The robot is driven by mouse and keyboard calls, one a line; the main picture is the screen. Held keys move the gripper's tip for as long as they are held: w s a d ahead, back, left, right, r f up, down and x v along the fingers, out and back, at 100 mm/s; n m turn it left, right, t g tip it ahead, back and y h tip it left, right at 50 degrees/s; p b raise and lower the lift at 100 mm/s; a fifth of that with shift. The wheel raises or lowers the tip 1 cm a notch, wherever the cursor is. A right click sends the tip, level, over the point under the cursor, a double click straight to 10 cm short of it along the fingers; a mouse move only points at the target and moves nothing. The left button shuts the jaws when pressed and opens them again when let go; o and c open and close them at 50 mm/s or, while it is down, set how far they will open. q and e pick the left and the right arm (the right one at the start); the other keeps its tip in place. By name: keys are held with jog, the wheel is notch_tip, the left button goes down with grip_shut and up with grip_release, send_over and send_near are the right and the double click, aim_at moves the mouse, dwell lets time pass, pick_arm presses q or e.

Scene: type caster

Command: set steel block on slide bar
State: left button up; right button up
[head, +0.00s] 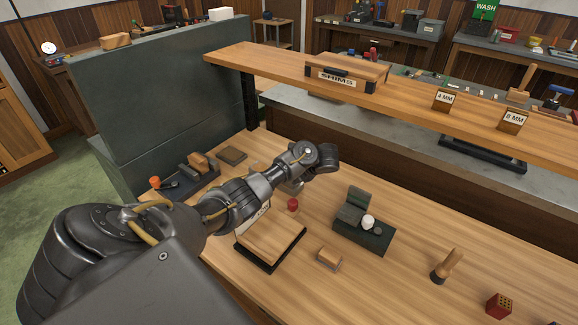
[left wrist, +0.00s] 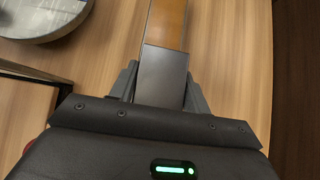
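My left gripper (left wrist: 160,85) has its two fingers on either side of a smooth grey steel block (left wrist: 162,72) in the left wrist view. Both fingers appear to touch its sides. An orange-brown strip (left wrist: 168,20) of about the same width continues beyond the grey face; I cannot tell whether it is a separate bar or a reflection on the block. In the head view my left gripper (head: 322,160) reaches over the workbench, and its fingertips and the block are hidden. I cannot make out the slide bar with certainty. My right gripper is in neither view.
A wooden board in a black frame (head: 268,242), a dark green fixture (head: 375,238), a small wooden block (head: 329,257) and a brush-like tool (head: 447,265) sit on the bench. A raised wooden shelf (head: 410,98) runs behind. A round metal-rimmed dish (left wrist: 42,18) is near the gripper.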

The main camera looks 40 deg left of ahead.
pick_arm(q)
jog(key=o, duration=0.4)
jog(key=shift+c, duration=0.2)
jog(key=shift+r, duration=0.1)
jog(key=shift+d+r, duration=0.15)
jog(key=p+v, duration=0.1)
jog(key=v, duration=0.4)
jog(key=shift+r, duration=0.1)
jog(key=p+v, duration=0.6)
jog(key=p, duration=0.1)
jog(key=shift+d+r, duration=0.2)
